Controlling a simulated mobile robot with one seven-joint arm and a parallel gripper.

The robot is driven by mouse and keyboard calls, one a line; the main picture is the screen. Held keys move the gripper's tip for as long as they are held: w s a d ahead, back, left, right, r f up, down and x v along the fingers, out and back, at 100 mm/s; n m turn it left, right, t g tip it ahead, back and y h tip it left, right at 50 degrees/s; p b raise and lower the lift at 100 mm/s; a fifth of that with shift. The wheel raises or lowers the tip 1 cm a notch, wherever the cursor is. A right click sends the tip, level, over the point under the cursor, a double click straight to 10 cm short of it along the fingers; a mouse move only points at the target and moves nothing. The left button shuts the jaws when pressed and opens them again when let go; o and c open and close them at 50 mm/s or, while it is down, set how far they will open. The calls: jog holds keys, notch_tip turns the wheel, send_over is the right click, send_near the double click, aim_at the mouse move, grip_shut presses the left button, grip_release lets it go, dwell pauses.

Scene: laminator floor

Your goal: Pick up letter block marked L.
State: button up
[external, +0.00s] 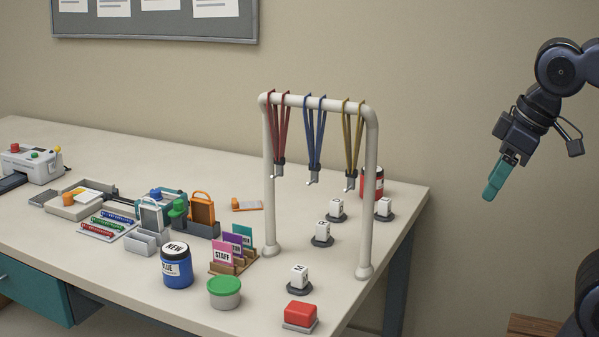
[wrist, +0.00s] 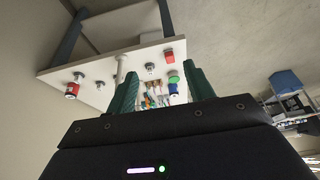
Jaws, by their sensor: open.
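Several white letter blocks stand on dark round bases on the table's right part in the external view: one at the back (external: 336,207), one beside the right post (external: 384,207), one in the middle (external: 322,231) and one near the front (external: 299,275). Their letters are too small to tell which is L. The blocks show tiny in the wrist view, one near its middle (wrist: 150,66). My gripper (external: 490,192), with green fingers, hangs in the air right of the table, apart from all blocks. It is open and empty in the wrist view (wrist: 164,88).
A cream rack (external: 372,140) with hanging red, blue and yellow lanyards stands over the blocks. A red jar (external: 372,185), a red block on a grey base (external: 300,314), a green-lidded tub (external: 224,292) and a blue jar (external: 177,268) are nearby. Air between gripper and table is clear.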

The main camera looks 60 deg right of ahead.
notch_tip(320, 180, up, 6)
jog(key=w+d+r+n+g+h, duration=0.1)
jog(key=w+d+r+n, duration=0.2)
jog(key=w+d, duration=0.4)
jog(key=w+d+r+n+h, duration=0.1)
jog(key=w+d+r+n, duration=0.25)
jog(key=w, duration=0.55)
jog(key=n+g+h, duration=0.2)
jog(key=n+g, duration=0.2)
jog(key=n, duration=0.6)
send_over(385, 200)
jog(key=a, duration=0.3)
notch_tip(385, 200, down, 8)
jog(key=r, duration=0.1)
jog(key=shift+h, duration=0.3)
jog(key=f, duration=1.1)
jog(key=d+f, duration=0.1)
jog(key=f, duration=1)
jog(key=d+f, duration=0.1)
jog(key=f, duration=1)
jog(key=shift+f, duration=0.4)
jog(key=shift+a+x, duration=0.15)
jog(key=shift+x, duration=1.1)
jog(key=shift+a+x, duration=0.2)
jog(key=shift+x, duration=1.05)
jog(key=shift+w+f, duration=0.1)
grip_shut()
